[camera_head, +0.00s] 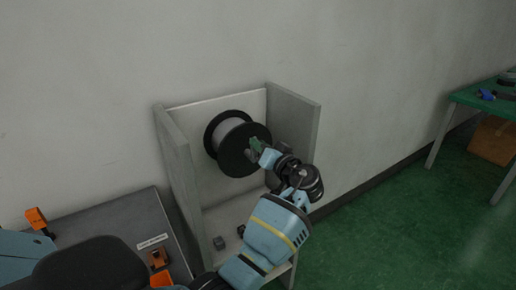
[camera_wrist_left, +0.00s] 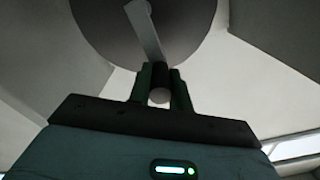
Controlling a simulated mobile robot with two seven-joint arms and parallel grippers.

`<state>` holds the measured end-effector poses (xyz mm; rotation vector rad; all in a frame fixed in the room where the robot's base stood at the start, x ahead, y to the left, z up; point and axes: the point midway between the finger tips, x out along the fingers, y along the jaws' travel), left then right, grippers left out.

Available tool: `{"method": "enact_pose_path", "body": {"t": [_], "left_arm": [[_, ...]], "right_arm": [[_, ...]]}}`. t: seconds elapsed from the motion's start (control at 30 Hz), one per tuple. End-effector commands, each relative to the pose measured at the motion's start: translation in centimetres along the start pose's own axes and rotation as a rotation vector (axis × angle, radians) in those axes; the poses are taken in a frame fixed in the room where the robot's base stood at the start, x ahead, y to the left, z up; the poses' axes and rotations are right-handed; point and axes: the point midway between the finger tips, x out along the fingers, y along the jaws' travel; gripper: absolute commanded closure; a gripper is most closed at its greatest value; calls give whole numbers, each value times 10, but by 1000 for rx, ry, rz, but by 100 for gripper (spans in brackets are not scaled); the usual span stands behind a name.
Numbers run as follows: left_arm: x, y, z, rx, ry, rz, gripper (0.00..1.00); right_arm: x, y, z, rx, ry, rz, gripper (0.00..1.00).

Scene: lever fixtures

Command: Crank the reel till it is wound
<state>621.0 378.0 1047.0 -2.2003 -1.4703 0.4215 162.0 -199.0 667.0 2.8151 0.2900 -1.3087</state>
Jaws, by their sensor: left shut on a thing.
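The reel (camera_head: 237,141) is a black-flanged spool with a pale grey wound core, mounted on the back panel of an open-sided grey stand. My left gripper (camera_head: 257,147) is at the front flange, on its right side. In the left wrist view, the dark round flange (camera_wrist_left: 105,30) fills the top, with a light grey crank arm (camera_wrist_left: 145,30) running down to the handle. My left gripper (camera_wrist_left: 160,85) is shut on the crank handle (camera_wrist_left: 159,95), whose pale round end shows between the fingers. My right gripper is not in view.
The stand's side panels (camera_head: 176,160) rise left and right of the reel. Small dark blocks (camera_head: 219,243) lie on its floor. A grey cabinet (camera_head: 110,222) stands to the left. A green table (camera_head: 484,97) is at the far right, with open green floor before it.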

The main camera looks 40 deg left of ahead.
Motion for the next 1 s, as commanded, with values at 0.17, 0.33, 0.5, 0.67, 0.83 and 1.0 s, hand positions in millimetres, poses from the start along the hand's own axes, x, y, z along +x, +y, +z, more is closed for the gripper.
{"method": "enact_pose_path", "body": {"t": [0.17,0.33,0.5,0.67,0.83,1.0], "left_arm": [[0,3,-2,47,0,1,100],[0,4,-2,61,0,0,100],[0,4,-2,62,0,0,100],[0,4,-2,61,0,0,78],[0,4,-2,60,0,0,59],[0,4,-2,60,0,0,59]], "right_arm": [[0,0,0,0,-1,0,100],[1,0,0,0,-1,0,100],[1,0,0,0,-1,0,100],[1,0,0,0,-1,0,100],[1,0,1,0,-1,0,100],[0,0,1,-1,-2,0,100]]}}
